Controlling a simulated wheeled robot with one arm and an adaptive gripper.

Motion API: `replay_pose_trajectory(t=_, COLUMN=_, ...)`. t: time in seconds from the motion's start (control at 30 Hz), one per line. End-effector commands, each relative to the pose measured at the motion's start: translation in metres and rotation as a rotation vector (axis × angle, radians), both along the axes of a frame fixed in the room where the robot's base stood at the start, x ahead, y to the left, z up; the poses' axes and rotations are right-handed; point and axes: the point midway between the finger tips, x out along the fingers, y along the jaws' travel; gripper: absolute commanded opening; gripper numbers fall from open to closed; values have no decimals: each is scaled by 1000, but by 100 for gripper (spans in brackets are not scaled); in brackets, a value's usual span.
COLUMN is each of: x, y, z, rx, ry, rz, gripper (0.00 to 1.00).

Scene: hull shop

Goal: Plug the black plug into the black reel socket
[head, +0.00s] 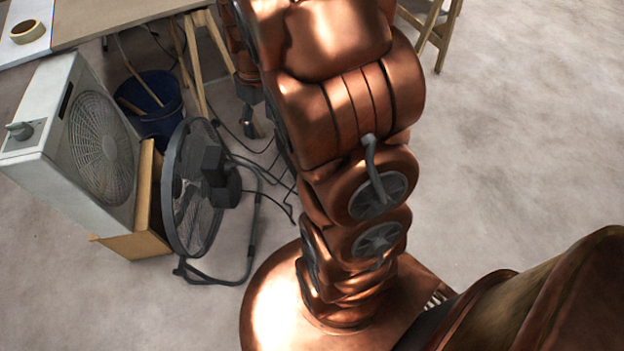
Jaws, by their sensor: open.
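My gripper (254,118) shows only in part, as small dark pieces beyond the left edge of my copper arm, near the trestle legs. It is open, and I cannot make out anything between its fingers. Dark cables (270,172) run over the floor near it, between the fan and my arm. I cannot pick out the black plug or the black reel socket. My arm covers the middle of the head view and may hide them.
Behind are a blue bucket (160,110) and a trestle table (110,18) bearing a tape roll (27,31). The floor at right is clear.

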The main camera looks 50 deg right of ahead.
Motion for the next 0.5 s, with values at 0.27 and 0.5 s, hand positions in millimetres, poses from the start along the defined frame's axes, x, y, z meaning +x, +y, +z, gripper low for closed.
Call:
replay_pose_trajectory(t=0.27, x=44, y=-70, z=-125, rx=2, ry=-44, rz=62, gripper=65)
replay_pose_trajectory(t=0.5, x=67, y=-131, z=-231, rx=-2, ry=-87, rz=124, gripper=65)
